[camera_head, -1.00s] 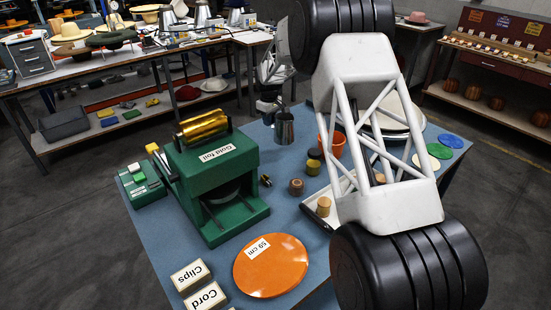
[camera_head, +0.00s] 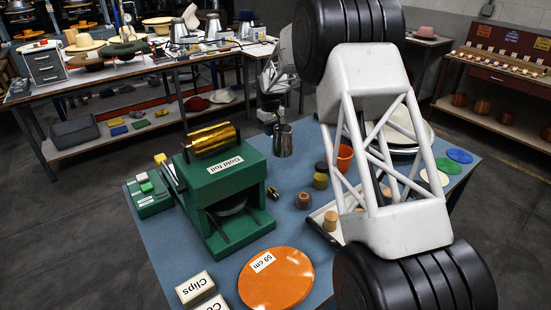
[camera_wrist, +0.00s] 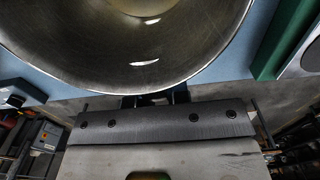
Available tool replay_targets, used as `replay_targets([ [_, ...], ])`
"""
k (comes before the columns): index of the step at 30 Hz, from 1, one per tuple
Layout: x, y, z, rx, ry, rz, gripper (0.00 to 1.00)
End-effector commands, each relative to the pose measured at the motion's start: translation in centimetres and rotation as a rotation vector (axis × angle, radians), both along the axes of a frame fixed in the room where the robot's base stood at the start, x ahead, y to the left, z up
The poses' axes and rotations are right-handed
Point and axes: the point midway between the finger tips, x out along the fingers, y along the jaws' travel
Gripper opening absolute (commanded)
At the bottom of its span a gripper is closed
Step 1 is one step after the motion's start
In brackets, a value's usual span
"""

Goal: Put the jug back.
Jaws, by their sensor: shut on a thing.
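The metal jug (camera_head: 283,140) is upright near the back edge of the blue table, beyond the green foil press. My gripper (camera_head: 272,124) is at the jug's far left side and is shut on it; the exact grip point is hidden. In the wrist view the jug's round, shiny metal body and open mouth (camera_wrist: 130,62) fill the top, right against my gripper (camera_wrist: 156,98). I cannot tell whether the jug's base touches the table.
The green press (camera_head: 225,190) with gold foil stands left of the jug. An orange pot (camera_head: 345,158) and small jars (camera_head: 320,178) stand to the right. An orange disc (camera_head: 275,280) lies in front. My arm covers the table's right part.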

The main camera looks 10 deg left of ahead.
Motion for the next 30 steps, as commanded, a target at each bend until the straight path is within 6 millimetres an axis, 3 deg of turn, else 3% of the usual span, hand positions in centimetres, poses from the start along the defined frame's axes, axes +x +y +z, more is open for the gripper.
replay_targets([
  [12, 0.0, 0.0, -4.9, 0.0, 0.0, 0.0, 0.0],
  [25, 0.0, 0.0, -5.3, 0.001, -0.001, 0.0, 0.0],
  [30, 0.0, 0.0, -6.5, 0.001, -0.001, 0.0, 0.0],
])
